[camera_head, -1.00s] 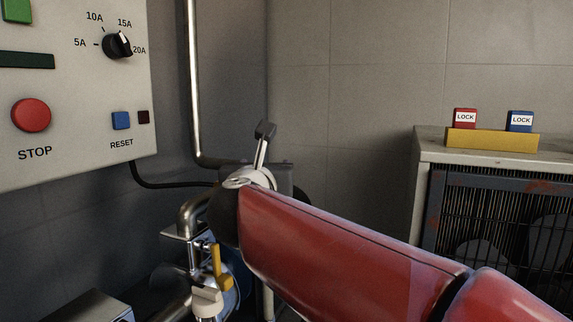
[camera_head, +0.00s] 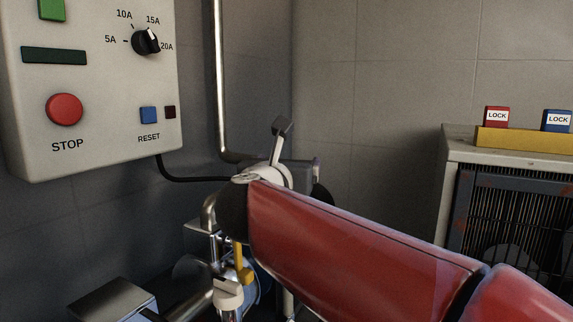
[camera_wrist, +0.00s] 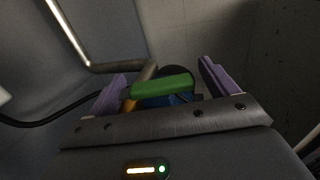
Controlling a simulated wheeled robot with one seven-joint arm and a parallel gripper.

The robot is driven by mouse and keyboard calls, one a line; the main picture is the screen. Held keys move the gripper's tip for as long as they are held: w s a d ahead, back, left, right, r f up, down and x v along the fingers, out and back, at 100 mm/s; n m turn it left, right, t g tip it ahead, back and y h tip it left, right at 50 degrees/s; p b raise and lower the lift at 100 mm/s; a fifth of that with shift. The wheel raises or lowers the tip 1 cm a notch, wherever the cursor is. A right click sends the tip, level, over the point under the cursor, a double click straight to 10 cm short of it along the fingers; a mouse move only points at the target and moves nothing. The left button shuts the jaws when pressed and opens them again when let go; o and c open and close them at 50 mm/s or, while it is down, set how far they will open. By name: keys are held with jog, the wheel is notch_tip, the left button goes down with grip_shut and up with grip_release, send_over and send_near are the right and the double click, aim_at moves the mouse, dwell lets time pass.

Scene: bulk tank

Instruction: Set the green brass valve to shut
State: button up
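The green valve handle (camera_wrist: 163,86) shows in the wrist view as a flat green bar lying nearly level, rising slightly to the right. A brass-coloured part (camera_wrist: 130,103) shows at its left end; most of the valve body is hidden. My gripper (camera_wrist: 162,72) is open, its two purple fingers standing apart on either side of the handle. The handle appears between or just beyond the fingers; I cannot tell whether either touches it. In the head view my red arm hides the green handle and nearly all of the gripper.
In the head view, a yellow-handled valve (camera_head: 241,268) sits on metal pipework below my arm. A control box (camera_head: 95,95) with a red STOP button (camera_head: 64,109) is on the left wall. A slatted cabinet (camera_head: 520,215) stands at right, with a yellow lock holder (camera_head: 520,138) on top.

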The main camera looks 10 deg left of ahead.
jog(key=s+b, duration=0.1)
jog(key=s, duration=0.6)
jog(key=shift+s, duration=0.4)
